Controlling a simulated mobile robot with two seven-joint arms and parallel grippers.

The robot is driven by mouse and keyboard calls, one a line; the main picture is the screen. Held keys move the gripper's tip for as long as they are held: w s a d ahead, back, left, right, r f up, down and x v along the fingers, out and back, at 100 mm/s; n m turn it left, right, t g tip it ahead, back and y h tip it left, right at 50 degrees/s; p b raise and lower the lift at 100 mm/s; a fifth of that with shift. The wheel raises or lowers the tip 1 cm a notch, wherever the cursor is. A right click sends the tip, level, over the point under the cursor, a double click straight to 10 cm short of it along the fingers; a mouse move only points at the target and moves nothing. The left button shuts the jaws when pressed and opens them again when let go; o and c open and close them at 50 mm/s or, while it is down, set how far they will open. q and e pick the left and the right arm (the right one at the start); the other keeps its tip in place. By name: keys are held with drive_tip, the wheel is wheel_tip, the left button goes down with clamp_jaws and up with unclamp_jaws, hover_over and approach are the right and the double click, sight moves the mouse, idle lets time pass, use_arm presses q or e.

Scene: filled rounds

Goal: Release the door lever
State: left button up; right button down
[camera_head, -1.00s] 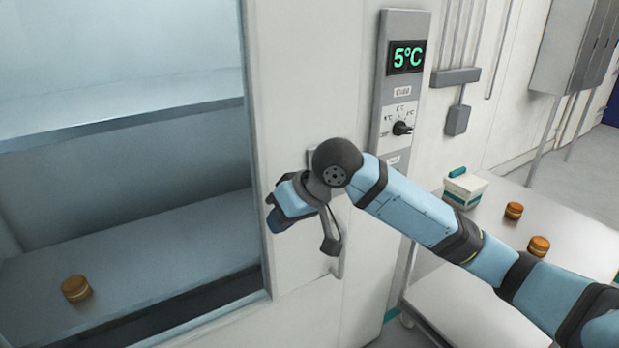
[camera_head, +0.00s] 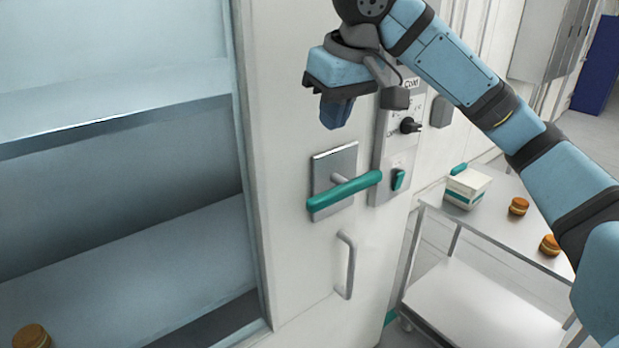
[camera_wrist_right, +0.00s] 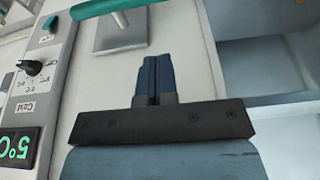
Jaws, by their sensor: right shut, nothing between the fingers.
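The teal door lever (camera_head: 344,192) sits on a square metal plate (camera_head: 334,164) on the white door. It slants slightly, its right end higher. My right gripper (camera_head: 336,114) is above the lever and apart from it, its fingers shut and empty. In the right wrist view the shut dark-blue fingers (camera_wrist_right: 153,76) point toward the plate (camera_wrist_right: 122,32), and the teal lever (camera_wrist_right: 112,7) is cut by the top edge. My left gripper is not in view.
A grey pull handle (camera_head: 347,265) is below the lever. Right of it is a control panel with a black knob (camera_head: 410,125) and a green switch (camera_head: 398,180). A trolley (camera_head: 484,232) carries a white box (camera_head: 467,187) and brown round pastries (camera_head: 518,206).

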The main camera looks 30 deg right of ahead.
drive_tip(key=b, duration=0.1)
approach(317, 196)
drive_tip(key=x, duration=0.6)
drive_tip(key=shift+w+a, duration=0.1)
drive_tip(key=shift+w, duration=0.05)
drive_tip(key=shift+f, duration=0.5)
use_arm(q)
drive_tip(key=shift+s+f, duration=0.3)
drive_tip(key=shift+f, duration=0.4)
